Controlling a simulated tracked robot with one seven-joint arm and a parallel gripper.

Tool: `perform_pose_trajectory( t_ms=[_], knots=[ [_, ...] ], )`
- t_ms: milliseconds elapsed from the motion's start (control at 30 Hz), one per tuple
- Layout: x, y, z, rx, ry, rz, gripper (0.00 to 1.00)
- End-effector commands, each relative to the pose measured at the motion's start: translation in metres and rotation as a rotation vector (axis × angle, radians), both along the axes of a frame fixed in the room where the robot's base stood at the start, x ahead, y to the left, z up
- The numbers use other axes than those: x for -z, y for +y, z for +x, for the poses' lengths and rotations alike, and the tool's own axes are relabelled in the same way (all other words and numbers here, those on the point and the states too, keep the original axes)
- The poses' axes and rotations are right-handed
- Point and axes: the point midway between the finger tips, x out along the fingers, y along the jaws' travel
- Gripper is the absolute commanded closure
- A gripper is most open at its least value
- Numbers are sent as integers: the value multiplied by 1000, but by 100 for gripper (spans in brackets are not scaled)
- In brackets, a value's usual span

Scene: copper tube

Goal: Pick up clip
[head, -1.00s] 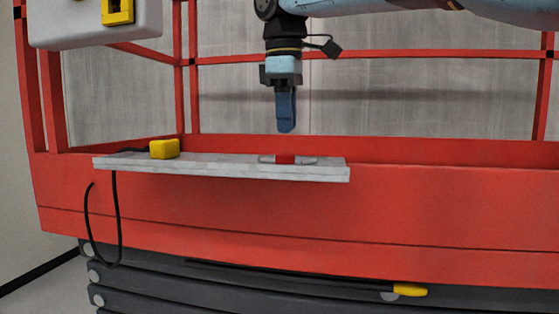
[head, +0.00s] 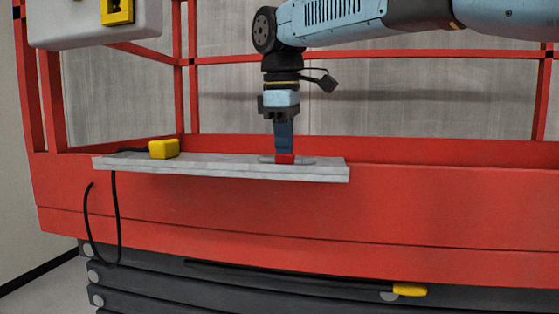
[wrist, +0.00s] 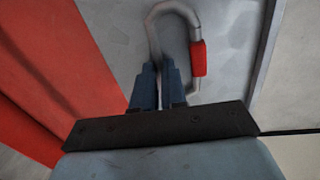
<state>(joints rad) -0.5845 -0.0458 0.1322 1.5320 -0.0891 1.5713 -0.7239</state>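The clip is a silver metal loop with a red sleeve. In the head view the clip (head: 285,159) lies on the grey shelf (head: 220,169), and in the wrist view its loop and sleeve (wrist: 198,58) show clearly. My gripper (head: 284,152) points straight down with its blue fingertips at the clip. In the wrist view my fingertips (wrist: 160,66) stand close together on either side of the loop's left bar, with the red sleeve to their right. The gap is narrow; whether they press on the bar cannot be told. The lower part of the loop is partly hidden by the fingers.
A yellow block (head: 164,149) with a black cable sits toward the shelf's left end. Red rails (head: 380,56) stand behind the shelf. A yellow-handled tool (head: 409,289) rests lower down, below the red panel. The shelf between block and clip is clear.

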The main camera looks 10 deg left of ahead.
Motion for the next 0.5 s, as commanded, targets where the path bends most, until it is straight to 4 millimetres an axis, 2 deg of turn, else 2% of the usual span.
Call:
perform_pose_trajectory(
  t_ms=[100, 500],
  knots=[
    [0, 0, 0, 0, 0, 0, 100],
    [0, 0, 0, -1, 0, 0, 100]
  ],
)
